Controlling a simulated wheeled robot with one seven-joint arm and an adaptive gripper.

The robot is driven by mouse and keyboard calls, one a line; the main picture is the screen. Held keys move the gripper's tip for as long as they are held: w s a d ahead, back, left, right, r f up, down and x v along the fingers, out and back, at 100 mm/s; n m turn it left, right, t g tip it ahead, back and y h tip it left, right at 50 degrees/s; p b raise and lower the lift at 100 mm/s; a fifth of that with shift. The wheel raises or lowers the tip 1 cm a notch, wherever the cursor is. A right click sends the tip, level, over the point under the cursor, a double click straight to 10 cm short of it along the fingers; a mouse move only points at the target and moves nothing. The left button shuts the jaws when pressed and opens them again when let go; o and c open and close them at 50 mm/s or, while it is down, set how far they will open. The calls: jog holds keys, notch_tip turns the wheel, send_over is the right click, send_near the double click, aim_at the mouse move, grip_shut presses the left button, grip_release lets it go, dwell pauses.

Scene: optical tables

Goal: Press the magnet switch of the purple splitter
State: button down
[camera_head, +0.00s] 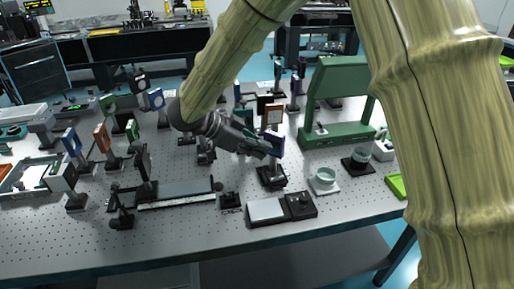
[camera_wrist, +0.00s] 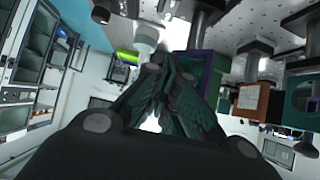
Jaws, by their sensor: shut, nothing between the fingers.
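The purple splitter (camera_head: 276,143) stands upright on a post with a dark base (camera_head: 271,178) on the perforated optical table (camera_head: 215,235). Its purple edge also shows in the wrist view (camera_wrist: 208,62), just beyond the fingers. My gripper (camera_head: 267,149) is shut and empty, its tips beside the left side of the purple splitter at the height of its frame. In the wrist view the closed fingers (camera_wrist: 172,68) cover part of the splitter. I cannot tell whether they touch it. I cannot make out the magnet switch on the dark base.
An orange-framed optic (camera_head: 273,115) stands just behind the splitter. A large green stand (camera_head: 335,133) is behind it to the right. Several other mounts crowd the left.

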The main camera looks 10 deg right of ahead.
send_over(277, 177)
notch_tip(277, 177, down, 4)
jog(key=shift+f+p, duration=0.1)
jog(key=shift+p, duration=0.25)
notch_tip(277, 177, down, 3)
jog(key=shift+d+r, duration=0.1)
jog(key=shift+d+f, duration=0.1)
jog(key=shift+f, duration=0.3)
jog(key=shift+p, duration=0.55)
jog(key=shift+d+f+y, duration=0.1)
jog(key=shift+y, duration=0.2)
jog(key=shift+d+f, duration=0.1)
jog(key=shift+f, duration=0.1)
jog(key=shift+a+r+p, duration=0.1)
jog(key=shift+a+p, duration=0.25)
jog(key=shift+p, duration=0.1)
